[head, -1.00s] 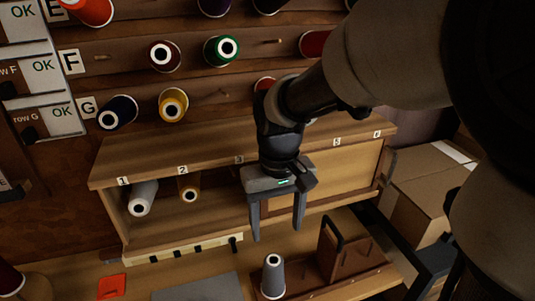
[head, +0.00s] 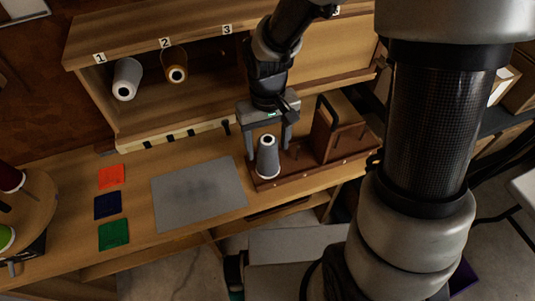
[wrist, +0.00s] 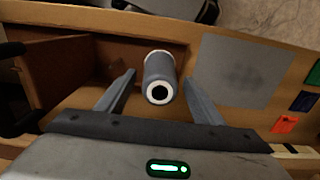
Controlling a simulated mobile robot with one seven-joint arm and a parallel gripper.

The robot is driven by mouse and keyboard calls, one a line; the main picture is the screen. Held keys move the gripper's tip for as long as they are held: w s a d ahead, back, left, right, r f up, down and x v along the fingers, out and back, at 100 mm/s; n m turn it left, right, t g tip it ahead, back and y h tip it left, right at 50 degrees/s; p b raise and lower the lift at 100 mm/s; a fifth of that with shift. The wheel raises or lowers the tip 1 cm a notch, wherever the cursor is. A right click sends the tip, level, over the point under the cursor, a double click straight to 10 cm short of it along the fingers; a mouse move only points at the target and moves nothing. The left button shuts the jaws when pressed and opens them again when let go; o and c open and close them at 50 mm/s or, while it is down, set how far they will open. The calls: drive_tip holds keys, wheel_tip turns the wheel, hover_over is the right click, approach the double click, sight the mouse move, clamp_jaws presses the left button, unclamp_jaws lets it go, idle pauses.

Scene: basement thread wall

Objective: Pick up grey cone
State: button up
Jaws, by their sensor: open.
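The grey cone (head: 267,158) stands upright on the left end of a brown wooden peg tray (head: 300,172) on the bench. Its white top with a dark hole faces up. My gripper (head: 268,150) is open and above and just behind the cone, its fingers apart on either side. In the wrist view the cone (wrist: 159,80) shows between the two open fingers (wrist: 160,90), with a gap on each side. I cannot tell how far the fingertips reach down beside it.
A grey mat (head: 199,193) lies left of the tray. Red (head: 111,176), navy (head: 107,206) and green (head: 114,235) swatches lie further left.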

drive_tip(key=shift+f, duration=0.65)
drive_tip(key=c, duration=1.3)
wheel_tip(320, 180, up, 10)
drive_tip(key=shift+r+p, duration=0.1)
drive_tip(key=shift+p, duration=0.95)
